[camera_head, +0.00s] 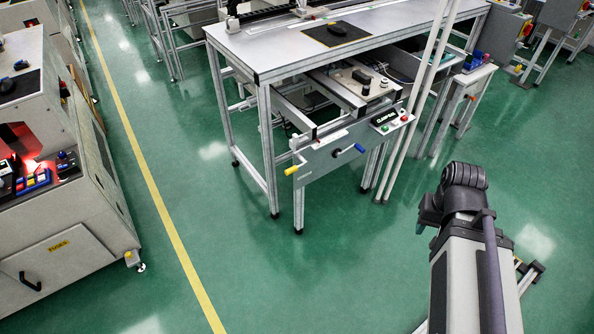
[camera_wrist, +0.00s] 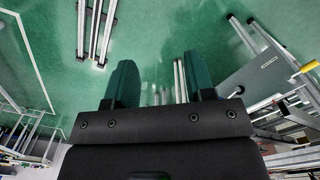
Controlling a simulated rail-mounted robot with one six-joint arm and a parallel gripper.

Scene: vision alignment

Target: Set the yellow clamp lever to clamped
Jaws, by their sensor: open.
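The yellow clamp lever (camera_head: 291,170) sticks out at the left end of the grey front panel (camera_head: 322,160) under the workbench. It points left and slightly down in the head view. In the wrist view a yellow piece, apparently the same lever (camera_wrist: 309,66), shows at the right edge beside the grey panel. My gripper (camera_wrist: 160,82) is open and empty, with its two dark fingers apart over green floor and metal legs. It is well away from the lever. In the head view my arm stands at the lower right, and its fingers cannot be made out.
A blue-tipped lever (camera_head: 358,148) sits on the same panel, right of the yellow one. White vertical poles (camera_head: 412,110) stand between my arm and the bench. Green floor (camera_head: 330,270) is clear in front. A machine (camera_head: 60,220) stands left.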

